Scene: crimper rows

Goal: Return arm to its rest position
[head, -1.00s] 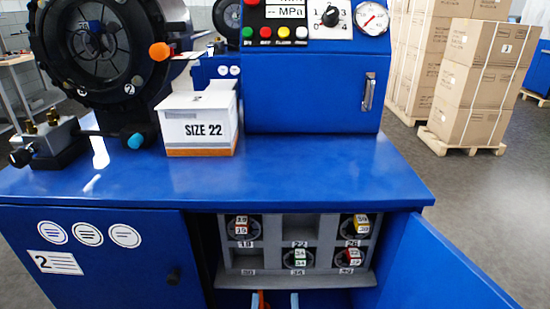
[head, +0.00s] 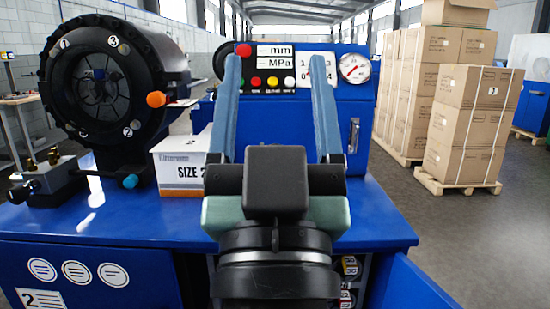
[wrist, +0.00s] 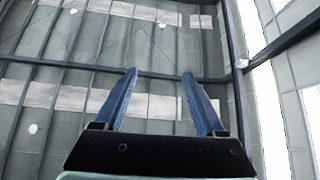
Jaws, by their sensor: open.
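My gripper (head: 275,62) is raised in front of the blue crimping machine in the head view. Its two long blue fingers point up and stand wide apart with nothing between them. In the wrist view my gripper (wrist: 158,75) is also open and empty, facing the roof and its beams. My arm and gripper hide part of the control panel and most of the shelf of dies.
The blue bench (head: 120,219) carries the black crimper head (head: 100,85), a white SIZE box (head: 180,165) and a brass-fitted block (head: 45,178). An open blue door (head: 412,285) stands at the lower right. Stacked cartons (head: 468,115) stand on pallets beyond, with bare floor around them.

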